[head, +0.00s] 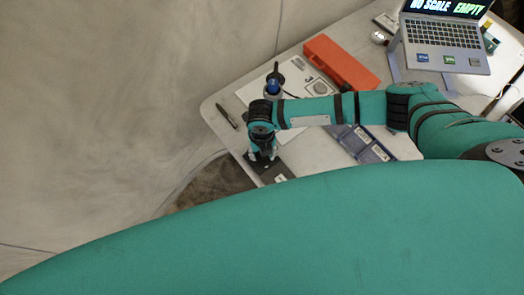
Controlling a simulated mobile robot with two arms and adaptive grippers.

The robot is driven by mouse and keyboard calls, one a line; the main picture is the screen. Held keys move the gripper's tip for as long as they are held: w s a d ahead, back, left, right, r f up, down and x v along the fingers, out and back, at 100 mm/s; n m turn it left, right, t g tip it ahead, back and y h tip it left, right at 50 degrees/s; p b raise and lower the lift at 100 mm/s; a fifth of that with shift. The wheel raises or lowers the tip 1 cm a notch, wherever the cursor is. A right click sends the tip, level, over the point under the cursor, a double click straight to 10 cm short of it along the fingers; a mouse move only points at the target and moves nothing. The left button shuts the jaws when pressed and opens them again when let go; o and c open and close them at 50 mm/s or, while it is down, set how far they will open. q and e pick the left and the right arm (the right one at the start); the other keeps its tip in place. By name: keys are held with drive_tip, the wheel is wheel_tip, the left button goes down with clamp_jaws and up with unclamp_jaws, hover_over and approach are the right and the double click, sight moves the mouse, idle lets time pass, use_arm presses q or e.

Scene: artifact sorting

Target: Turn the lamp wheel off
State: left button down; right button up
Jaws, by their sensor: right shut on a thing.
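My right arm reaches in from the right across the table, and its gripper (262,158) points down at the table's front left corner. The gripper is shut on a small part at a flat dark device (277,174), which I take to be the lamp wheel. The wheel itself is hidden by the fingers, so I cannot tell its position. No lit lamp shows clearly here. My left gripper is not in view.
An orange box (341,62), a pen-like tool (226,116), a blue-topped item (273,87) and blue-grey trays (361,143) lie on the white table (212,103). A laptop (443,38) reading "NO SCALE EMPTY" stands at the back right. My large teal body part covers the foreground.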

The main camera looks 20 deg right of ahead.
drive_tip(key=n, duration=0.4)
drive_tip(key=shift+n, duration=0.3)
drive_tip(key=n+b, duration=0.1)
drive_tip(key=n, duration=0.3)
drive_tip(key=shift+n, duration=0.3)
drive_tip(key=o, duration=1.2)
drive_tip(key=shift+c, duration=0.2)
wheel_tip(320, 180, up, 12)
drive_tip(key=shift+s+a, duration=0.1)
